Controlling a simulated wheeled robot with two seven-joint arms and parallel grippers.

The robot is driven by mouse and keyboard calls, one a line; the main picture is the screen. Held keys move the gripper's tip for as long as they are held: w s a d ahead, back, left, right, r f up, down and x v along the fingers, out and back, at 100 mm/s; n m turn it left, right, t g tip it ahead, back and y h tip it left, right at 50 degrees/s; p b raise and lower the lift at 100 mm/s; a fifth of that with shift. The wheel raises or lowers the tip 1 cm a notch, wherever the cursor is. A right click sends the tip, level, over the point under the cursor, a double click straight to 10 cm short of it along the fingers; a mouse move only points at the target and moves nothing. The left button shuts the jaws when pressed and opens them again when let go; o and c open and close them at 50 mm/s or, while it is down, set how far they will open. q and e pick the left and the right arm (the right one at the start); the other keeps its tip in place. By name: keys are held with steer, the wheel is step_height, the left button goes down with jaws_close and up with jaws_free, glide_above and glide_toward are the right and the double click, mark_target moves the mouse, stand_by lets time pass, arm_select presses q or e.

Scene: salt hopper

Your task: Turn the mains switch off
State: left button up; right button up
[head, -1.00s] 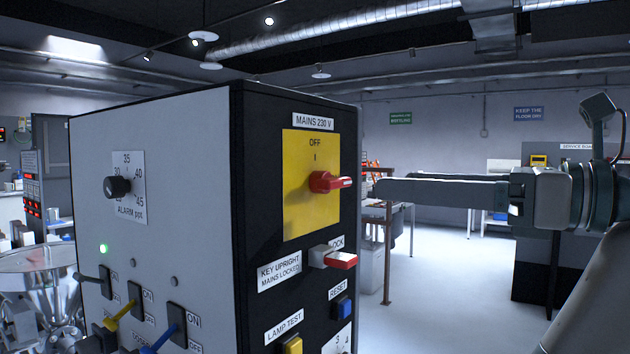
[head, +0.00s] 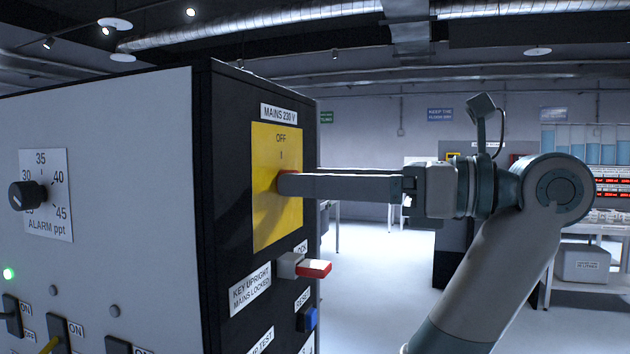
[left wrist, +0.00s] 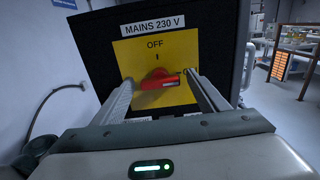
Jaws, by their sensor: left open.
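The mains switch is a red rotary handle on a yellow plate (head: 267,225) under the label "MAINS 230 V". In the left wrist view the red handle (left wrist: 160,82) lies nearly level, pointing right, with "OFF" printed above it. My left gripper (head: 285,186) is open, its fingers reaching the plate around the handle. In the left wrist view its fingers (left wrist: 161,86) stand on either side of the handle, with the right one close to the handle's tip. In the head view the fingers hide most of the handle. My right gripper is not in view.
Below the plate a red-ended key (head: 314,268) sticks out beside "KEY UPRIGHT MAINS LOCKED", with a blue reset button (head: 307,319) under it. An alarm dial (head: 27,195) and several toggles are on the pale side face. The floor right of the cabinet is open.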

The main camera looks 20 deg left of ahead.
arm_select(q)
steer(key=c, duration=1.1)
steer(key=shift+o, duration=0.2)
